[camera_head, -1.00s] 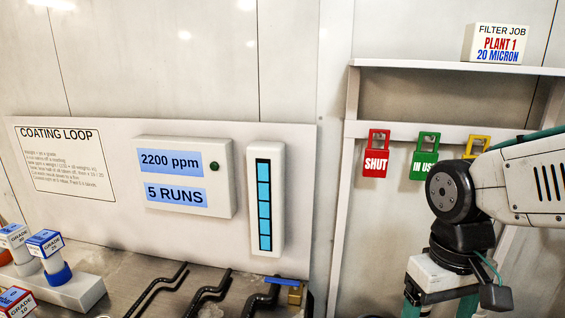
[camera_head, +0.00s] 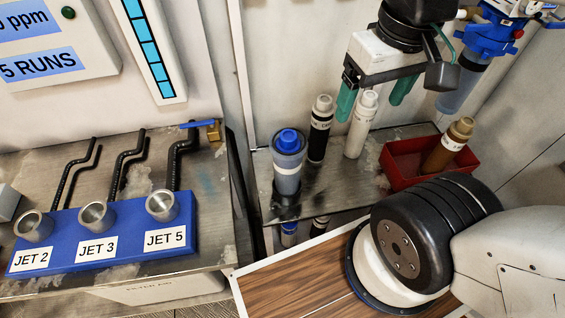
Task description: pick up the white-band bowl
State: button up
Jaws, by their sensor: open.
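A clear bowl with a blue top and a pale band (camera_head: 288,168) stands upright on the steel shelf at centre. Another clear bowl (camera_head: 459,92) hangs under a blue filter head at upper right; whether it has a white band is unclear. My gripper (camera_head: 375,103) has teal fingers spread wide apart. It appears above and to the right of the standing bowl, apart from it. A black cartridge (camera_head: 320,130) and a white cartridge (camera_head: 361,125) stand below it in the picture; I see nothing held.
A red tray (camera_head: 400,178) at right holds a brown cartridge (camera_head: 449,145). A blue jet block (camera_head: 110,243) with bent black pipes sits on the left bench. A blue-handled valve (camera_head: 205,128) is behind it. A dark post separates the bench from the shelf.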

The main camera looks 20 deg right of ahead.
aim_at(287, 168)
jog(key=k, duration=1.25)
jog(key=z, duration=0.7)
jog(key=i, duration=0.55)
jog(key=z, duration=0.15)
